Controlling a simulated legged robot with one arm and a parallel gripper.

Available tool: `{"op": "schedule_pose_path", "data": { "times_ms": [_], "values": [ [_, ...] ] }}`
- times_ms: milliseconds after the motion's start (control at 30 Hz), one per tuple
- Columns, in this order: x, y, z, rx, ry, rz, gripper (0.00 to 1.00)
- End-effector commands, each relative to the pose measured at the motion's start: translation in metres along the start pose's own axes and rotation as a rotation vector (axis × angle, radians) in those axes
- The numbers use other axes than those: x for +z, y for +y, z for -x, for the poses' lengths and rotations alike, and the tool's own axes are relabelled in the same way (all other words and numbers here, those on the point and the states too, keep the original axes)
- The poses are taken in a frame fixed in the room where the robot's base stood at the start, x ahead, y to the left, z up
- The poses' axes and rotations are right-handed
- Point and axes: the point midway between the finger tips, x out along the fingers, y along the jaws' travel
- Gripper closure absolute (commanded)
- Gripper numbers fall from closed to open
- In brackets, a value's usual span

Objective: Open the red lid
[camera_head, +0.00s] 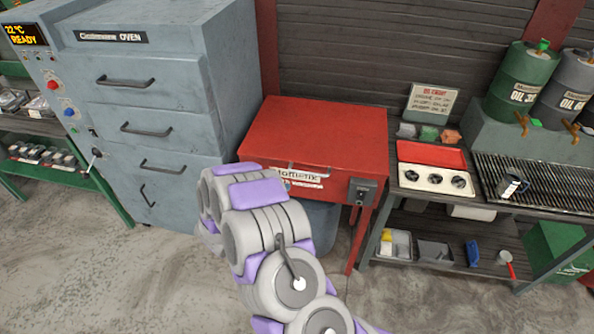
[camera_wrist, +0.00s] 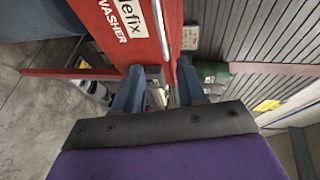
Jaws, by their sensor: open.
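The red lid (camera_head: 320,130) lies flat and shut on top of a red washer box (camera_head: 335,185) in the head view. A thin grey handle (camera_head: 308,172) runs along its front edge. In the wrist view, the washer's lettered red front (camera_wrist: 125,25) and a silvery bar (camera_wrist: 165,30), apparently the handle, show ahead of my fingers. My gripper (camera_wrist: 160,92) is open, with two blue-grey fingers apart. It points toward the washer's front edge; whether it touches the bar I cannot tell. In the head view my arm hides the gripper.
A grey oven cabinet (camera_head: 150,100) stands close on the left of the washer. A control box (camera_head: 362,191) sits on its front right. A workbench (camera_head: 480,205) with a red-and-white tray (camera_head: 436,178) and oil drums (camera_head: 522,85) stands on the right. The floor in front is mostly clear.

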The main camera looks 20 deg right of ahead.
Motion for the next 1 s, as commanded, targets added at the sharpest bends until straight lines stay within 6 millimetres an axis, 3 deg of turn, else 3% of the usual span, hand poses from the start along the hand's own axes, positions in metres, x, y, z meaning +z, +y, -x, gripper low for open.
{"op": "schedule_pose_path", "data": {
  "times_ms": [267,1000],
  "values": [
    [-0.007,0.001,-0.019,-0.022,0.024,-0.001,0.60],
    [-0.009,-0.002,-0.150,-0.024,0.022,-0.001,0.60]
  ]
}}
